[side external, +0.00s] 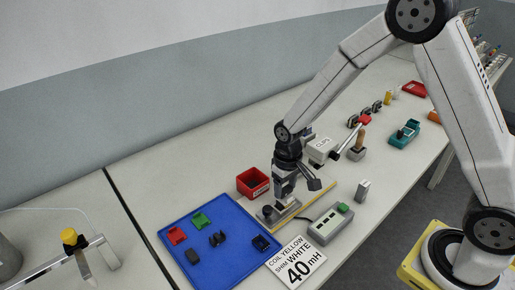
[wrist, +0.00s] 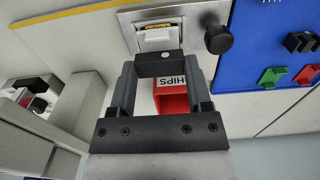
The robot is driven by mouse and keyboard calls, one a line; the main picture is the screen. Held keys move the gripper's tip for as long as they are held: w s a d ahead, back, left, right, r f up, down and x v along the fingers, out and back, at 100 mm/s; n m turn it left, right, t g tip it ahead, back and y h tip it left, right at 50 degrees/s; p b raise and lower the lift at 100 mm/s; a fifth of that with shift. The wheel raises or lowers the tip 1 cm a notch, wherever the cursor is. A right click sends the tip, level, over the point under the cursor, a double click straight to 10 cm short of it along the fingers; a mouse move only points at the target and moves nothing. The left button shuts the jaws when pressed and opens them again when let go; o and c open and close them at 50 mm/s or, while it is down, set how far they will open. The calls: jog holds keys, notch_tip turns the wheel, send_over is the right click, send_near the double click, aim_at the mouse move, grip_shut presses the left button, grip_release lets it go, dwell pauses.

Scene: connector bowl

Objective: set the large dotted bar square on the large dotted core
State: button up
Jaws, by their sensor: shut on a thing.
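My gripper (wrist: 160,72) is shut on a dark bar (wrist: 158,66), which spans between the two fingers in the wrist view and carries a small pale dot. Just beyond the bar is the grey fixture (wrist: 128,22), with a white piece (wrist: 157,40) and a yellow strip (wrist: 157,27) in its recess. The core's own dark body is hard to make out there. The bar appears apart from the white piece; its height above it is unclear. In the side view my gripper (side external: 281,205) is low over the fixture (side external: 288,211), and hides the bar and core.
A black knob (wrist: 218,40) stands on the fixture. A red bin (side external: 253,182) is behind it. A blue tray (side external: 208,262) with red, green and dark parts lies left.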

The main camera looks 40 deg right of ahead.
jog(key=shift+f, duration=0.6)
jog(key=o, duration=1.3)
jog(key=shift+r, duration=0.1)
jog(key=shift+r, duration=3.8)
jog(key=shift+s+d+r, duration=0.2)
jog(key=shift+s, duration=0.3)
jog(key=s+d+r+t, duration=0.1)
jog(key=s+d+t, duration=0.1)
jog(key=s, duration=0.9)
jog(key=shift+d+r+t, duration=0.25)
jog(key=shift+d+t, duration=0.05)
jog(key=shift+d, duration=0.25)
